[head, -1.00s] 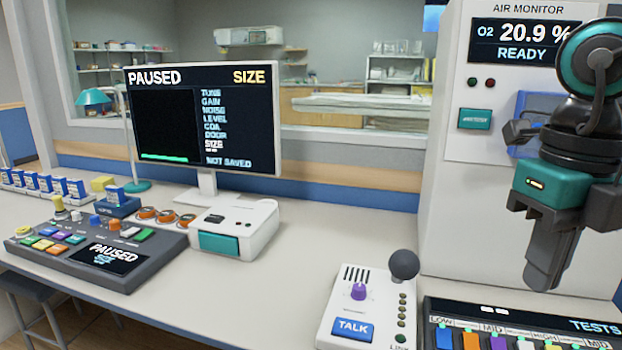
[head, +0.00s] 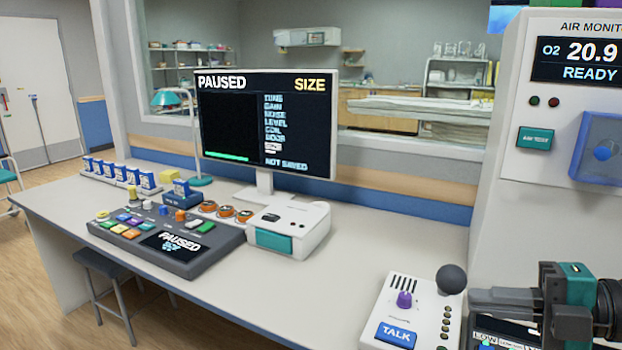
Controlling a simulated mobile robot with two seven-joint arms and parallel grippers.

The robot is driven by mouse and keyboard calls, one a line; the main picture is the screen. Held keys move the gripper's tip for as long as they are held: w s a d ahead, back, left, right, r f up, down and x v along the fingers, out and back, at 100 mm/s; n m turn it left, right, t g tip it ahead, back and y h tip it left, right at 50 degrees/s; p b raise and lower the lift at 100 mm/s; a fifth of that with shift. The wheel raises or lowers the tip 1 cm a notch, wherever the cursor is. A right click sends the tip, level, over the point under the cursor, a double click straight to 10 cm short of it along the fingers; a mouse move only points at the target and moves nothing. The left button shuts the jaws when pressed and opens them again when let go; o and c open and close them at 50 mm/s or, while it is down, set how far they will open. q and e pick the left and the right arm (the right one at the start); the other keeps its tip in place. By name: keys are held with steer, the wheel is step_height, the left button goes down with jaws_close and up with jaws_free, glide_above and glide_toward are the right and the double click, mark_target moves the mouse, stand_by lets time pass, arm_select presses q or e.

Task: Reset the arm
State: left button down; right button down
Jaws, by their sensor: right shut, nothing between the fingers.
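My right gripper (head: 478,305) is at the lower right of the head view, with its fingers pointing left. It is shut and empty. It shows in front of the TESTS panel, whose top edge it partly hides, and just right of the white TALK box (head: 425,318). I cannot tell how far above the desk it is. Its wrist and arm run out of the right edge. My left gripper is not in view.
The white air monitor cabinet (head: 490,205) stands at the right, with a blue cover (head: 597,135). A monitor reading PAUSED (head: 228,120), a grey control console (head: 185,262) and a white printer-like box (head: 300,222) stand on the desk (head: 375,240). The desk's middle is bare.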

step_height(320, 180, down, 16)
steer(key=d+f+m+t+h+p, duration=0.15)
steer(key=m+t+h, duration=0.65)
steer(key=m, duration=1)
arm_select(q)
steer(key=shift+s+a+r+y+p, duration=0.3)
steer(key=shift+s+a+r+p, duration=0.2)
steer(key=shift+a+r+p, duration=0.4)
arm_select(e)
steer(key=s+a+f+m+g+h, duration=0.3)
steer(key=s+a+f+m, duration=0.4)
steer(key=f, duration=0.5)
steer(key=s+a+g, duration=0.1)
steer(key=s, duration=0.1)
steer(key=shift+s+m+g+h, duration=0.3)
steer(key=shift+s+h, duration=0.1)
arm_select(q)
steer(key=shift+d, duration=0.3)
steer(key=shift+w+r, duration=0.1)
arm_select(e)
steer(key=c, duration=1.8)
jaws_free()
